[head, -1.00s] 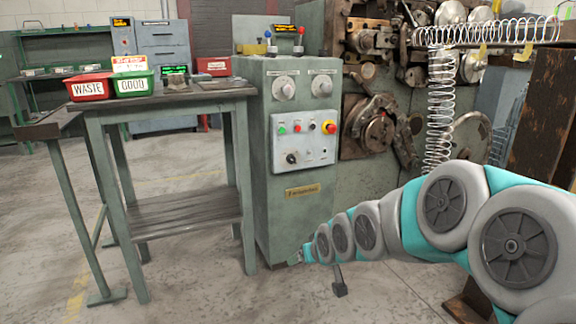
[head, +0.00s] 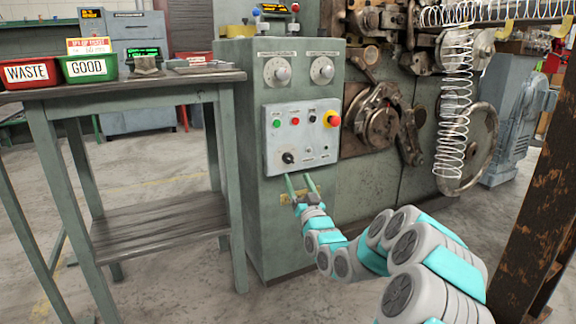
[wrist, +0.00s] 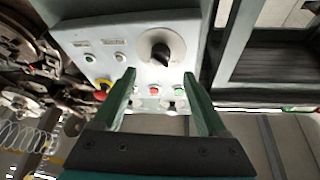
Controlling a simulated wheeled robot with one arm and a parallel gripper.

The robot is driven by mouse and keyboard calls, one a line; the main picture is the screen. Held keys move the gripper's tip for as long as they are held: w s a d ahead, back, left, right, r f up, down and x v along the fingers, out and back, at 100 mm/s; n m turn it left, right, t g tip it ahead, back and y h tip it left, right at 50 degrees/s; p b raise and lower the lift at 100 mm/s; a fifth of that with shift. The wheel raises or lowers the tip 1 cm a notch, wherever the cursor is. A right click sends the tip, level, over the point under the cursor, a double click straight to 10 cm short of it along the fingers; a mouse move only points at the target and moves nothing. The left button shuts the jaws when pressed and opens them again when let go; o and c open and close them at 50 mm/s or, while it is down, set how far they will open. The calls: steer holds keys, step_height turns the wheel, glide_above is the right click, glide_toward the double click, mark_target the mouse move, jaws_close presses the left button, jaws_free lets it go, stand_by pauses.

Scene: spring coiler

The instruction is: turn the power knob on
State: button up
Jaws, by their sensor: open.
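The power knob (head: 288,157) is a black rotary knob at the lower left of the light grey control panel (head: 322,139) on the green cabinet. My gripper (head: 301,182) is just below and in front of the panel, its two green fingers pointing up toward it. The fingers are apart with nothing between them. In the wrist view the knob (wrist: 160,54) stands beyond the fingertips, between the lines of the two fingers. My gripper (wrist: 162,95) shows open there and not touching the knob.
The panel also has green and red buttons (head: 295,121) and a red emergency stop on yellow (head: 332,118). Two large dials (head: 278,71) sit above. A side table (head: 120,88) with WASTE (head: 28,72) and GOOD (head: 88,68) bins stands left. A wire coil (head: 455,105) hangs right.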

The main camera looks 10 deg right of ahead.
mark_target(289, 161)
steer(key=x, duration=0.6)
steer(key=shift+w+a+r, duration=0.1)
steer(key=shift+w, duration=0.2)
steer(key=shift+w+r, duration=0.25)
steer(key=shift+w, duration=0.15)
jaws_close()
stand_by(0.3)
